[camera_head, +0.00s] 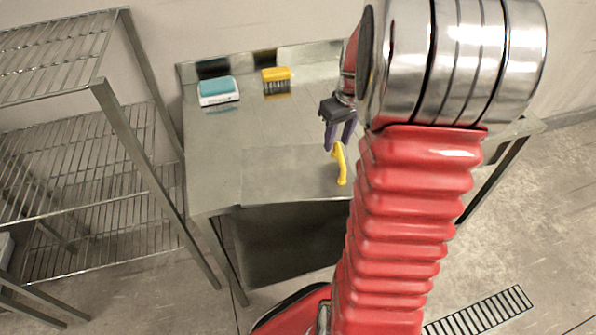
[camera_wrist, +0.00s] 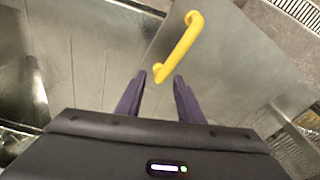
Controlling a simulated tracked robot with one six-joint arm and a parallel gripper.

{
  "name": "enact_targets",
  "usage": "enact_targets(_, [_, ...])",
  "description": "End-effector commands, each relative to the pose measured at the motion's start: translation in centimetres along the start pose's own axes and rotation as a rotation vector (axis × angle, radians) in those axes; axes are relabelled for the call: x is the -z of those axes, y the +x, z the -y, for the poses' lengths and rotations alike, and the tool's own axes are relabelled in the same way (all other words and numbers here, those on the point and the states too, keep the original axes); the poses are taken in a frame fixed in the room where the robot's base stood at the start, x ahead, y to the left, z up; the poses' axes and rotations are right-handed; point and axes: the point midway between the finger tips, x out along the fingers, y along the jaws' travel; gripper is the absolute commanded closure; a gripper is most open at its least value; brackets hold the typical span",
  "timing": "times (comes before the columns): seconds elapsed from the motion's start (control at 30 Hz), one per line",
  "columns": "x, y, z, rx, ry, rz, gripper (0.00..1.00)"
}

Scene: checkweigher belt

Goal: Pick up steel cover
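The steel cover (camera_head: 290,172) is a flat grey panel at the front of the steel table, with a yellow bar handle (camera_head: 341,165) on it. In the wrist view, the cover (camera_wrist: 228,75) lies ahead of my gripper, and its yellow handle (camera_wrist: 180,48) runs slantwise just beyond the fingertips. My gripper (camera_head: 338,146) has dark purple fingers and hangs near the handle's far end. My arm hides the right part of the cover in the head view.
A white and teal brush or box (camera_head: 219,91) and a yellow brush with dark bristles (camera_head: 277,80) lie at the back of the table (camera_head: 212,165). A wire shelf rack (camera_head: 100,150) stands close on the left. The table's left middle is clear.

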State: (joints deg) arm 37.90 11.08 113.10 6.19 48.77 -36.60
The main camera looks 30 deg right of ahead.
Motion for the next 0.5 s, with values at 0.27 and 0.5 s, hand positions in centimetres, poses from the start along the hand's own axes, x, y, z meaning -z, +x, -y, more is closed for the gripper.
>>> enact_targets(0.27, [0.0,3.2,-0.2,0.000,0.001,0.000,0.66])
enact_targets(0.5, [0.0,3.3,-0.2,0.000,0.001,0.000,0.66])
